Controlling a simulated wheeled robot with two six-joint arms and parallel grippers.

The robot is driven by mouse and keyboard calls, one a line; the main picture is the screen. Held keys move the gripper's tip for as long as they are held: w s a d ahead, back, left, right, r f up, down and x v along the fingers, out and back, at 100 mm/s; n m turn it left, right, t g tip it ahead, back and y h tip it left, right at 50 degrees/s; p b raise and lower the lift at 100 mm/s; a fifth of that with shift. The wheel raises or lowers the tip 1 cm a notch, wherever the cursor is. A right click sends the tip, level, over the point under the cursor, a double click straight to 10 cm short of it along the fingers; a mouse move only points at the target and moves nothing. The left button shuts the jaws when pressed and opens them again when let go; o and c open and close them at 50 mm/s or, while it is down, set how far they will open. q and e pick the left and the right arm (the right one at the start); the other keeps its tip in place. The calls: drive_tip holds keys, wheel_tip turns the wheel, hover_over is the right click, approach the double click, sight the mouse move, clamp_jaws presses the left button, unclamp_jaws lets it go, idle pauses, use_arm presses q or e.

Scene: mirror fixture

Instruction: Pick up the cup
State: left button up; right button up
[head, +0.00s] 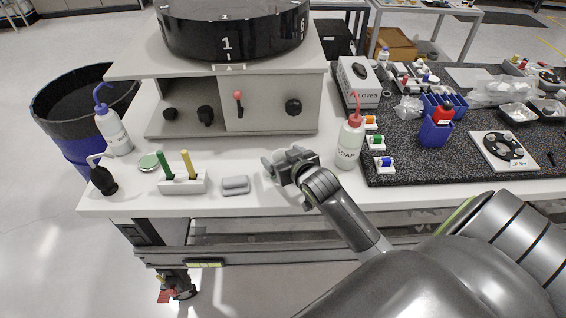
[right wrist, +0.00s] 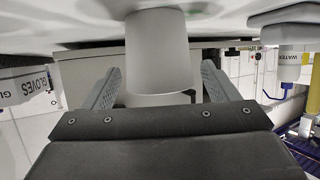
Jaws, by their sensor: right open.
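A plain light-grey cup (right wrist: 157,55) stands between the two fingers of my right gripper (right wrist: 160,88) in the right wrist view, which appears upside down. The gripper is open, with a gap visible between the cup and each finger. In the head view my right gripper (head: 276,166) is low over the front of the white table (head: 220,207), left of the soap bottle. There the cup is mostly hidden by the gripper, and I cannot make out its outline. My left gripper is not in view.
A red-capped soap bottle (head: 350,142) stands close to the right of my gripper. A grey block (head: 235,185) and a holder with two pens (head: 182,183) lie to its left. A grey cabinet (head: 270,105) with knobs rises behind. A dark speckled mat (head: 400,175) lies at right.

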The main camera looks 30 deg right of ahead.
drive_tip(key=shift+x, duration=0.95)
drive_tip(key=c, duration=1)
drive_tip(key=shift+c, duration=0.2)
